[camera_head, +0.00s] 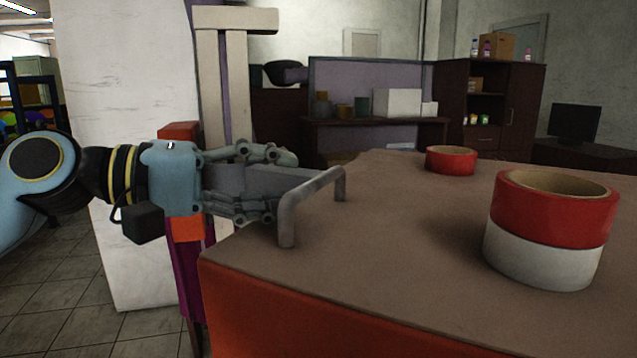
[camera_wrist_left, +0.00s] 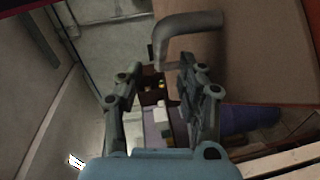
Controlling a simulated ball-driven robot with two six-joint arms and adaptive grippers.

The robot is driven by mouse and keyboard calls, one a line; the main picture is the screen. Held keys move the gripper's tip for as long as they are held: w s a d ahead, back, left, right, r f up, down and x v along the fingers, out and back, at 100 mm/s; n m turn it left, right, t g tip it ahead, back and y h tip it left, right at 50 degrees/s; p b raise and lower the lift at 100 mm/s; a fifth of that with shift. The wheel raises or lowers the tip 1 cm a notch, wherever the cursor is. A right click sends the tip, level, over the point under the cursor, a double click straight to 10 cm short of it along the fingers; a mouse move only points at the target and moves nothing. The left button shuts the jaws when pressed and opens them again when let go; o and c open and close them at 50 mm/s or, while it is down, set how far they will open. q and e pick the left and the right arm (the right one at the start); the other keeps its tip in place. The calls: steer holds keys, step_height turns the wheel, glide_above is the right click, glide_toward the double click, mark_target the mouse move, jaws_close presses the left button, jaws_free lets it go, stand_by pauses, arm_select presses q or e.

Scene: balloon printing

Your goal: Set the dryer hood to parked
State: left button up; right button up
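A brown-topped box with a red-orange side (camera_head: 430,240), which may be the dryer hood, fills the right foreground. A grey bar handle (camera_head: 312,200) stands on its near left edge. My left gripper (camera_head: 279,185) reaches in from the left, its fingers apart, with the tips just left of the handle. In the left wrist view the gripper (camera_wrist_left: 158,80) is open with no object gripped, and the handle (camera_wrist_left: 185,28) is beyond the right finger's tip. I cannot tell if a finger touches it. My right gripper is not in view.
A red-and-white ring (camera_head: 545,265) and a smaller red ring (camera_head: 450,167) sit on the brown top. A pale panel (camera_head: 125,150) and a beige post (camera_head: 237,90) stand behind my left arm. A shelf cabinet (camera_head: 520,100) and desk are at the back.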

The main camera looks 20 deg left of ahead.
mark_target(319, 176)
arm_select(q)
steer(key=shift+x, duration=2.9)
jaws_close()
